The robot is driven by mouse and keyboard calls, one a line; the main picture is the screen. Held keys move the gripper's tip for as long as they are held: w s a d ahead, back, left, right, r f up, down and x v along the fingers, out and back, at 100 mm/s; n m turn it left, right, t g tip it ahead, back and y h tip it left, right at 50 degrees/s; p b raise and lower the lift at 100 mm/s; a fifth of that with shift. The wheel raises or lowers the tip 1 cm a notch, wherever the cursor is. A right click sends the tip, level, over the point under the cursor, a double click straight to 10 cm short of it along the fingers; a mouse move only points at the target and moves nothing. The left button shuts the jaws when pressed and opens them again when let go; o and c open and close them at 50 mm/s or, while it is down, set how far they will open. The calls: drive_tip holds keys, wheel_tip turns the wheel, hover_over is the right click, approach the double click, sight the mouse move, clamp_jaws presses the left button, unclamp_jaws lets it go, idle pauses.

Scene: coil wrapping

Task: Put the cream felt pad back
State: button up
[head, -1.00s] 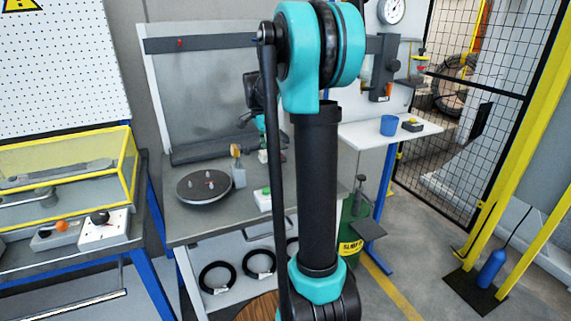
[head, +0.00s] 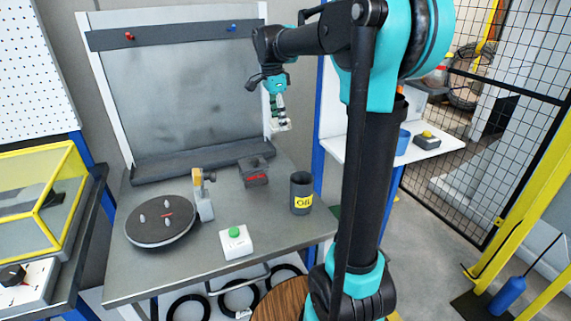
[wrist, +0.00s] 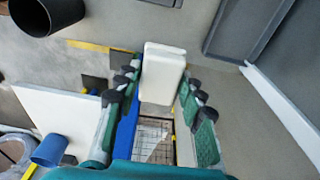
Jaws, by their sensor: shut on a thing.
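The cream felt pad (wrist: 163,72) is a pale, rounded block between the fingers of my gripper (wrist: 160,86) in the wrist view. My gripper (head: 278,112) is shut on it. In the head view the pad (head: 281,126) shows small and pale below the fingers, held in the air above the right back part of the grey workbench (head: 140,288). It is clear of the bench top.
On the bench stand a round turntable (head: 160,222) with pegs, a green-button box (head: 235,242), a dark bin (head: 253,173) and an oil cup (head: 301,194). A white side shelf (head: 425,148) carries a blue cup (head: 402,141). The bench front is mostly clear.

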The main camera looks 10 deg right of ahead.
sight(281, 171)
wheel_tip(281, 171, down, 17)
drive_tip(key=shift+f, duration=0.1)
idle(0.3)
drive_tip(key=o, duration=1.1)
drive_tip(key=r, duration=0.4)
drive_tip(key=a+r, duration=0.1)
drive_tip(key=r, duration=0.7)
drive_tip(key=shift+s+a, duration=0.2)
drive_tip(key=shift+a, duration=0.05)
drive_tip(key=shift+s, duration=0.1)
